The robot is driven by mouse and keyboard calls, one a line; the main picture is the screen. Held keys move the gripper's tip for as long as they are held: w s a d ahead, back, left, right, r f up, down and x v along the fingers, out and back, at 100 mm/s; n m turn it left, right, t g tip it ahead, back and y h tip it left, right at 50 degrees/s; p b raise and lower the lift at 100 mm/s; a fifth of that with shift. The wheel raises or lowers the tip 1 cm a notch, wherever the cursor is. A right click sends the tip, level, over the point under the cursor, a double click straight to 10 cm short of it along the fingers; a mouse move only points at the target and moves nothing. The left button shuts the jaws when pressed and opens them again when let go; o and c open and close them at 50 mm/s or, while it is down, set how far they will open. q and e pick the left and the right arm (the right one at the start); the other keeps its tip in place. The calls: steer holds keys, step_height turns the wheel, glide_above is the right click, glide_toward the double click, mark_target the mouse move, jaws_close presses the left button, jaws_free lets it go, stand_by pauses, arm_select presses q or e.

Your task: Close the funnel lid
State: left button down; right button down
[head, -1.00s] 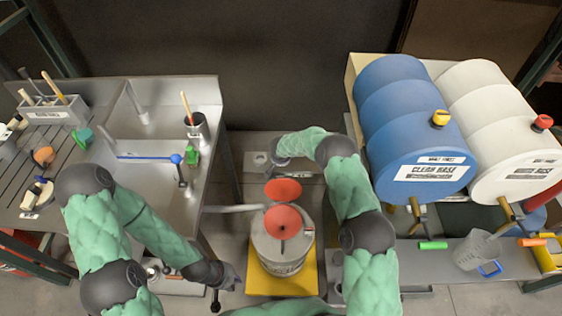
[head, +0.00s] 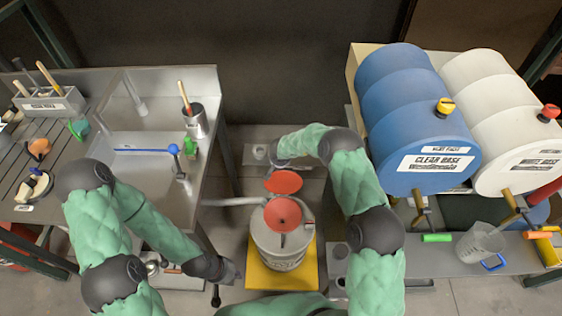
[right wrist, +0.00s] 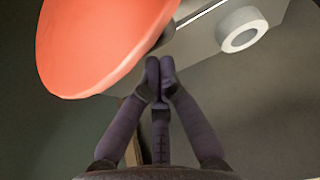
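The orange-red funnel (head: 283,213) sits on top of a grey drum (head: 265,240). Its round orange-red lid (head: 283,182) stands open, raised at the funnel's far side. In the right wrist view the orange-red disc nearby (right wrist: 95,45), apparently the lid, fills the upper left. My right gripper (right wrist: 159,65) has its fingertips together with nothing between them, close beside that disc; contact is unclear. In the head view my right arm reaches round behind the lid and its fingers are hard to make out. My left gripper (head: 232,272) is low, left of the drum; its finger opening is unclear.
The drum stands on a yellow platform (head: 258,278). A metal sink bench (head: 190,85) is at left. A blue barrel (head: 410,115) and a white barrel (head: 505,120) lie at right above a grey shelf (head: 460,262) with a clear jug (head: 480,243).

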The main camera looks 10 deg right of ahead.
arm_select(q)
steer(key=shift+f, duration=0.1)
steer(key=shift+s+f+b, duration=0.25)
steer(key=shift+f+b, duration=0.3)
steer(key=shift+b, duration=0.05)
arm_select(e)
steer(key=shift+s+a+r+t, duration=0.1)
steer(key=shift+s+r+t, duration=0.1)
steer(key=shift+s+t, duration=0.15)
